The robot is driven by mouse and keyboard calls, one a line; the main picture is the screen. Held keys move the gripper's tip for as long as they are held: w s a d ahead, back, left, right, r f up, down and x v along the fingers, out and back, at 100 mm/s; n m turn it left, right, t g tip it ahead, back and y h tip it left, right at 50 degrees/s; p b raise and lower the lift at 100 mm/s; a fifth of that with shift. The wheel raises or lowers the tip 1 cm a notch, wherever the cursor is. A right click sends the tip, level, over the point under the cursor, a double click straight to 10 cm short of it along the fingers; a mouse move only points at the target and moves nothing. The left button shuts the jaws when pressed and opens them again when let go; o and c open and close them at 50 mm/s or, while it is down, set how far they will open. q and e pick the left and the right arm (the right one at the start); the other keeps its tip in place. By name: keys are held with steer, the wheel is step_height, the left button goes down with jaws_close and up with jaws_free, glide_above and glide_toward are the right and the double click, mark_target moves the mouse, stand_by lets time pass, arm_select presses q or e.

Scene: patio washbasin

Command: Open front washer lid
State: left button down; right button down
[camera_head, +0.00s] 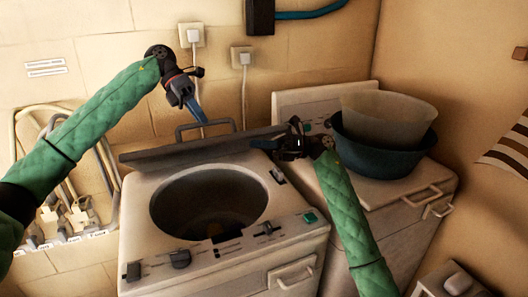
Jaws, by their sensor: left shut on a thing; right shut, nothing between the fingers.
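The front washer (142,215) is a worn white top-loader with its round drum opening (210,200) uncovered. Its lid (190,149) is raised at the back of the opening and seen nearly edge-on as a dark slanting band. A dark bar handle (182,130) stands up from the lid. My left gripper (202,120) reaches down from above with blue fingertips, shut at the handle's top bar; the exact grip is small in view. My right gripper (264,144) points left at the lid's right end. It is shut and empty; whether it touches the lid is unclear.
A second white machine (398,192) stands to the right, with a dark teal basin (372,160) and a beige tub (388,112) on top. Pipes and taps (75,215) are on the left wall. Wall sockets (192,36) with cords hang behind. Knobs (180,259) line the washer's front panel.

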arm_select(q)
steer(key=shift+f, duration=0.15)
arm_select(e)
steer(key=shift+r, duration=0.1)
steer(key=shift+w+r, duration=0.45)
steer(key=shift+r, duration=0.2)
arm_select(q)
steer(key=shift+f, duration=0.2)
arm_select(e)
steer(key=shift+w+a+r, duration=0.15)
steer(key=shift+w+r, duration=0.2)
steer(key=shift+r, duration=0.15)
arm_select(q)
steer(key=c, duration=1.4)
jaws_free()
steer(key=shift+w, duration=0.2)
arm_select(e)
steer(key=shift+w+a+f, duration=0.1)
steer(key=shift+w+f, duration=0.05)
steer(key=shift+f, duration=0.05)
arm_select(q)
steer(key=shift+r, duration=0.15)
